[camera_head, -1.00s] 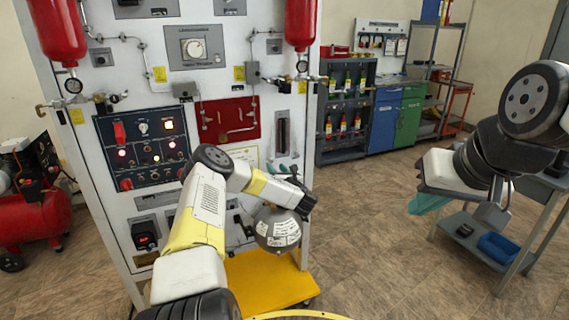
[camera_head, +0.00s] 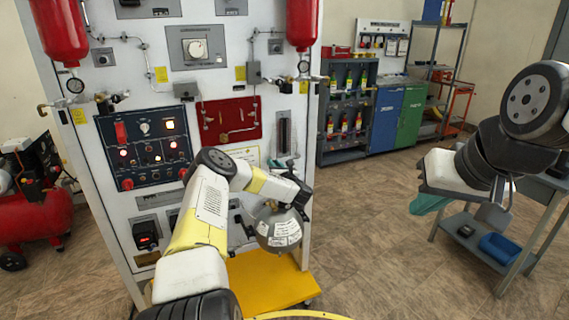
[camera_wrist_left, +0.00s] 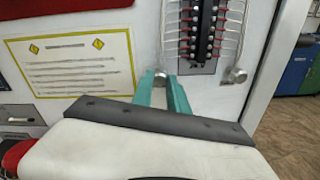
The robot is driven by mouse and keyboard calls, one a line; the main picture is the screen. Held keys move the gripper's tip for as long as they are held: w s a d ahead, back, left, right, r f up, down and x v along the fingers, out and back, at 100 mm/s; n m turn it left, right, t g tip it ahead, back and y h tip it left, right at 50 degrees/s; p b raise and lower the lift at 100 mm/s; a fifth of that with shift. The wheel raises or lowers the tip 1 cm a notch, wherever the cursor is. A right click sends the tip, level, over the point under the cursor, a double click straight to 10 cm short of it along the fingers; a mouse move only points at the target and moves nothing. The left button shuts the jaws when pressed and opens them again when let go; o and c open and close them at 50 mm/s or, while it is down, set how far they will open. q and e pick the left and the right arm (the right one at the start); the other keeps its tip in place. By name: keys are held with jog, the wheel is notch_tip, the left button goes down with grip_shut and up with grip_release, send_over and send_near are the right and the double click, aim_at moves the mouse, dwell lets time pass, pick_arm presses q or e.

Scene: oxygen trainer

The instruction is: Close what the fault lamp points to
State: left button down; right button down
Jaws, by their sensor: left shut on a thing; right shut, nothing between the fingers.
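The upright trainer panel (camera_head: 225,95) fills the left and middle of the head view. Its dark control panel (camera_head: 146,145) carries several lit lamps, some orange and some red; their labels are too small to read. A second silver knob (camera_wrist_left: 236,75) sits at the lower right, apart from the fingers. My right gripper (camera_head: 430,203) is shut and empty, far from the panel.
A grey sphere (camera_head: 279,230) with labels is beneath my left wrist. A yellow base plate (camera_head: 262,278) juts out at the panel's foot. A red compressor (camera_head: 35,230) stands left. A cart (camera_head: 480,240) stands near my right arm. The floor between is clear.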

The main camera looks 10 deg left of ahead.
pick_arm(q)
jog(key=shift+m, duration=11.9)
jog(key=c, duration=1.3)
grip_release()
